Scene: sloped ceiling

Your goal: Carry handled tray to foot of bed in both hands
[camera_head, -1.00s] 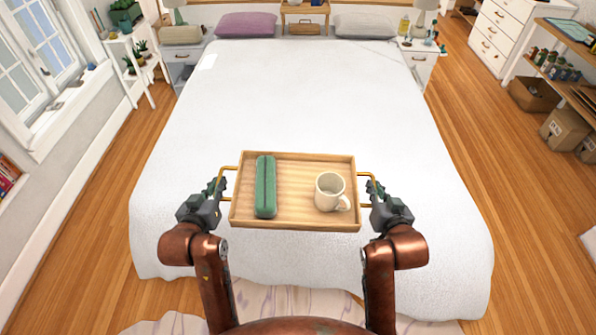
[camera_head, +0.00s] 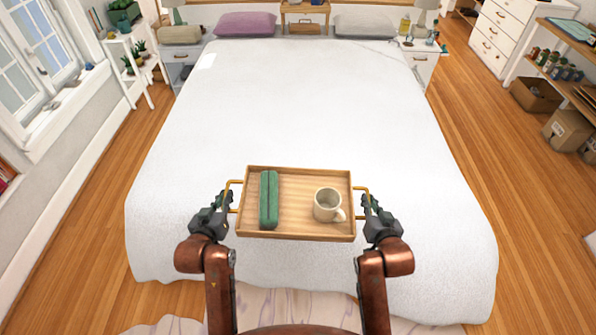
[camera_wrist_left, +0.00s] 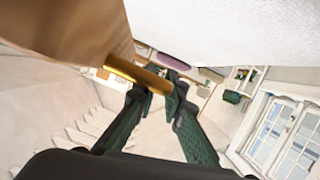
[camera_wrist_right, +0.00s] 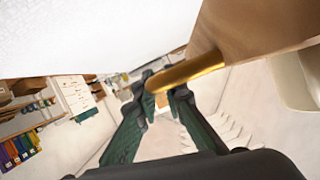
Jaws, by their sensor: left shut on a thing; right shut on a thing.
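The wooden tray (camera_head: 300,225) with brass handles is level in front of me, over the near end of the white bed (camera_head: 290,110). A green oblong case (camera_head: 269,200) lies on its left half and a cream mug (camera_head: 327,205) stands on its right half. My left gripper (camera_head: 229,202) is shut on the left handle; the brass bar (camera_wrist_left: 140,75) shows between its fingers in the left wrist view. My right gripper (camera_head: 370,203) is shut on the right handle (camera_wrist_right: 185,73). Whether the tray's underside touches the bed is hidden.
The bed top beyond the tray is clear up to the purple pillow (camera_head: 246,24) and grey pillow (camera_head: 372,25). Wooden floor (camera_head: 480,150) runs along both sides. A pale rug (camera_head: 290,305) lies at the bed's near end. Cardboard boxes (camera_head: 566,130) stand at right.

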